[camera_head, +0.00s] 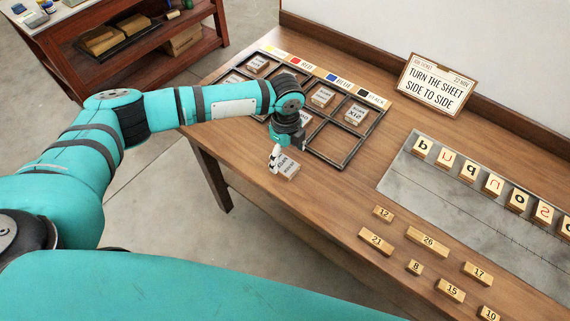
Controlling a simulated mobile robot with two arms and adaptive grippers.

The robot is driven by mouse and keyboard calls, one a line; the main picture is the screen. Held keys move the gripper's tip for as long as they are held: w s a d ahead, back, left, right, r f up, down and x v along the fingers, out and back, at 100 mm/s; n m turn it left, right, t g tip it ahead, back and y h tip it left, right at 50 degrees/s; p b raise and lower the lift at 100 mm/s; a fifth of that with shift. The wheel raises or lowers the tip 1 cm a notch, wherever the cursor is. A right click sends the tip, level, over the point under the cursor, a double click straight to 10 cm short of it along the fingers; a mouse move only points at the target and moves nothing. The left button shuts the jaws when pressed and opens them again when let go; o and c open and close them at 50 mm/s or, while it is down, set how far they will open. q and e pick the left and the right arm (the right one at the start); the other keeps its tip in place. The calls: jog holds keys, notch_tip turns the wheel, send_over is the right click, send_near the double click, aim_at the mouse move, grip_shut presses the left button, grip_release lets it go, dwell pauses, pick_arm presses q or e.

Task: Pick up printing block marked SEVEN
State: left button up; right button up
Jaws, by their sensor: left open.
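My left gripper (274,158) is open above the table's front edge, right beside a small pale block (289,171) with small dark lettering too small to read. The gripper partly covers this block; I cannot tell whether they touch. No block legibly reads SEVEN. Similar lettered blocks sit in the dark compartment tray (350,142), one of them a block at its right (353,115), another a block at its top left (257,64). My left arm hides part of the tray. My right gripper is not in view.
Wooden number blocks, such as the 26 block (428,241), lie at the front right. A sign (436,85) stands behind. Bare tabletop (345,200) lies right of the gripper.

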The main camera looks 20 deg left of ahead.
aim_at(284, 164)
pick_arm(q)
jog(key=shift+s+a+f+p, duration=0.1)
jog(key=shift+f+p, duration=0.1)
jog(key=shift+f, duration=0.8)
jog(key=shift+s+a+f+p, duration=0.1)
jog(key=shift+f+p, duration=0.05)
jog(key=shift+f, duration=0.8)
jog(key=c, duration=1.3)
